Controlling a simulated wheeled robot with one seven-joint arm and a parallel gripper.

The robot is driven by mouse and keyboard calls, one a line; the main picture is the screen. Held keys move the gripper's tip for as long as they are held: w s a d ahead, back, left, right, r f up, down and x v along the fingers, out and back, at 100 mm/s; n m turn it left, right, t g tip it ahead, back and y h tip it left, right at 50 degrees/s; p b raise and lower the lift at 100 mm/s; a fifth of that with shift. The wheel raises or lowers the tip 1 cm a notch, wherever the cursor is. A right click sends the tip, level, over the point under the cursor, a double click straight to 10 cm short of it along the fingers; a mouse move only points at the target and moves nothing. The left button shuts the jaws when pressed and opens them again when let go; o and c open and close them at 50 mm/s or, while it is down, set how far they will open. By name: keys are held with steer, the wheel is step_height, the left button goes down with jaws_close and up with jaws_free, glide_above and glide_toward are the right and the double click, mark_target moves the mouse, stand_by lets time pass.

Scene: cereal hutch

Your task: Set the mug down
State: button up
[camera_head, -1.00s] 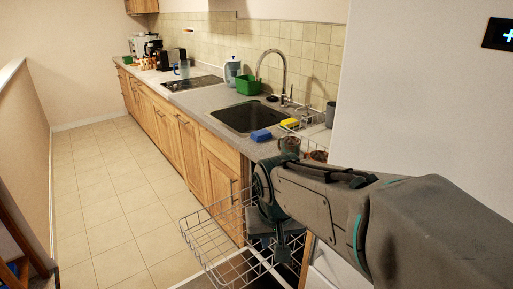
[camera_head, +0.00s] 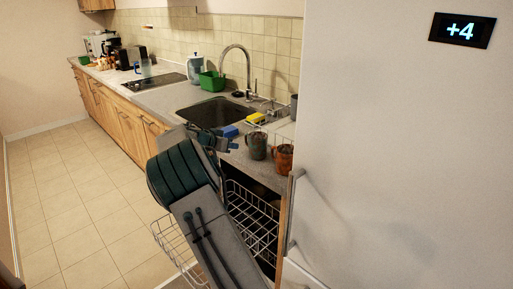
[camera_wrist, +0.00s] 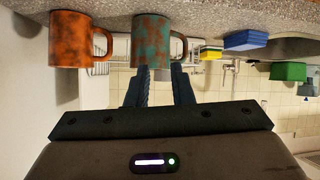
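A grey-teal mug with brown patches (camera_head: 257,145) stands on the counter by the sink's near end. In the wrist view, which is upside down, this mug (camera_wrist: 152,40) is straight ahead of the fingers. An orange-brown mug (camera_head: 283,158) stands beside it, nearer the fridge, and also shows in the wrist view (camera_wrist: 70,40). My gripper (camera_head: 232,144) is at about counter height, just left of the teal mug. In the wrist view my gripper (camera_wrist: 160,72) has its fingers apart with nothing visibly clamped between them. Whether a fingertip touches the mug cannot be told.
A pulled-out wire dishwasher rack (camera_head: 252,222) lies below my arm. A blue sponge (camera_head: 228,131) and a yellow sponge (camera_head: 257,118) lie near the sink (camera_head: 208,113). A green tub (camera_head: 211,81) stands behind it. The white fridge (camera_head: 395,150) closes off the right side.

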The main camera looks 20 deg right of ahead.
steer(key=shift+t+h, duration=0.6)
steer(key=shift+t, duration=0.1)
steer(key=w+d+f+p, duration=0.1)
steer(key=w, duration=0.1)
steer(key=w+d+f, duration=0.1)
steer(key=w+d, duration=0.1)
steer(key=w, duration=0.1)
steer(key=w+d+f+p, duration=0.1)
steer(key=w+d, duration=0.1)
steer(key=w, duration=0.1)
steer(key=shift+f+p, duration=0.3)
steer(key=shift+f, duration=0.1)
steer(key=shift+p+x, duration=1.3)
steer(key=shift+x, duration=1.4)
steer(key=shift+s+f, duration=0.1)
jaws_close()
